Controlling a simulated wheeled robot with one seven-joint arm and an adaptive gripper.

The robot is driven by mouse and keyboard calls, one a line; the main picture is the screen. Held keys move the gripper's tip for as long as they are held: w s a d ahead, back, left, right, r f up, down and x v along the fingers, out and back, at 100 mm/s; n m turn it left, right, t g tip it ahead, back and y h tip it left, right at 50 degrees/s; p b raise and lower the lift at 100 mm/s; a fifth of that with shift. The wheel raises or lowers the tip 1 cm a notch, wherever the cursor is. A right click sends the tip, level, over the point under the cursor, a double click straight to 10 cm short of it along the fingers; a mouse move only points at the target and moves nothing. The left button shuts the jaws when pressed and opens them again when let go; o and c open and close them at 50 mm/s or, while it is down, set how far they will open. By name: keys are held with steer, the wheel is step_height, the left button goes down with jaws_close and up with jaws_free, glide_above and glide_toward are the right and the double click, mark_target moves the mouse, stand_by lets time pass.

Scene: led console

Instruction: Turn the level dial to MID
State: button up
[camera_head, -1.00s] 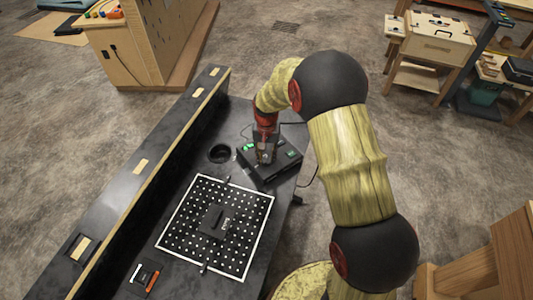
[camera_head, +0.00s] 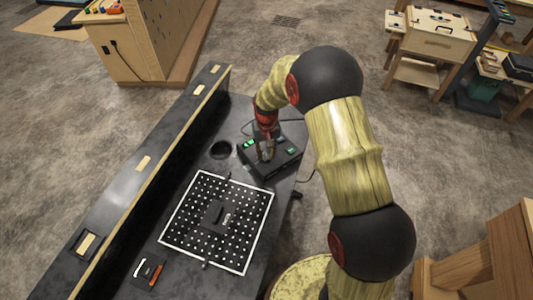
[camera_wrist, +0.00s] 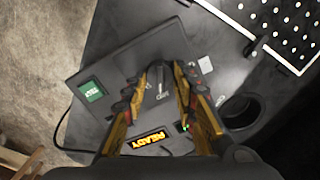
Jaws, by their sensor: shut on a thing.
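The black console (camera_head: 258,168) sits on the dark table beyond the perforated board. In the wrist view the console (camera_wrist: 122,62) shows a green screen (camera_wrist: 91,91), a yellow READY display (camera_wrist: 150,140) and a round dark level dial (camera_wrist: 160,78) with a pale pointer line. My gripper (camera_wrist: 159,84) is over the console with one finger on each side of the dial, shut on it. In the head view my gripper (camera_head: 266,150) hides the dial. The dial's level markings are too small to read, so its setting cannot be told.
A perforated board (camera_head: 180,240) with a black block (camera_head: 219,214) lies on the table near the console. A round hole (camera_head: 221,150) is left of the console. A raised ledge (camera_head: 140,185) runs along the table's left side. A cable lies by the console.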

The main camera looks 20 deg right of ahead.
mark_target(266, 155)
steer(key=o, duration=1.2)
steer(key=shift+c, duration=0.2)
step_height(266, 155, up, 12)
steer(key=shift+f, duration=0.1)
